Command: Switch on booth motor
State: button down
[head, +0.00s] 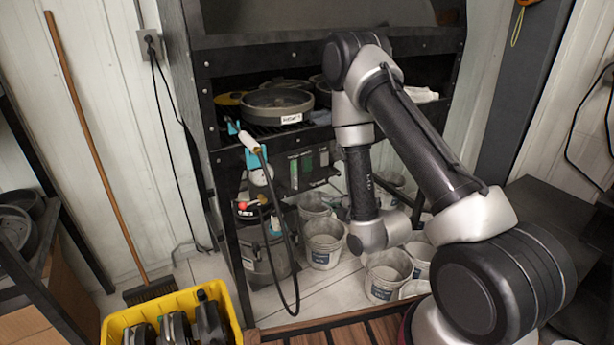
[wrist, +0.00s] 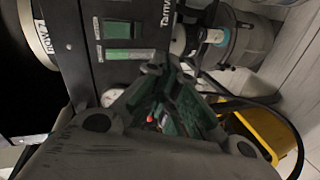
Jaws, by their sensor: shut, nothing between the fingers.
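The booth (head: 205,95) stands at the back, with a black control panel (head: 280,172) bearing green displays under its shelf. In the wrist view the panel (wrist: 85,60) appears turned sideways, with two green-lit displays (wrist: 130,55) and a round white gauge (wrist: 111,96). My gripper (wrist: 164,70) is shut and empty in front of the panel. I cannot tell whether its tips touch the panel. A small red spot (wrist: 151,118) shows between the finger links. The motor switch cannot be made out for sure; my fingers cover part of the panel. In the head view my arm hides the gripper.
A black hose (head: 290,270) hangs at the booth's left front, by a grey canister (head: 262,255). Several pale buckets (head: 325,245) stand on the floor below. A yellow crate (head: 112,325) with dark tools is at the front left. A broom (head: 95,150) leans on the wall.

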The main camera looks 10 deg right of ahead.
jog(key=r+n+t, duration=0.1)
jog(key=r, duration=0.1)
jog(key=w+r+n+t, duration=0.1)
jog(key=r, duration=0.1)
send_near(303, 170)
jog(key=x, duration=0.4)
jog(key=shift+w+a, duration=0.1)
jog(key=shift+w, duration=0.3)
jog(key=shift+w+a, duration=0.1)
jog(key=shift+w, duration=0.35)
jog(key=shift+w+a+f, duration=0.15)
jog(key=shift+w, duration=0.15)
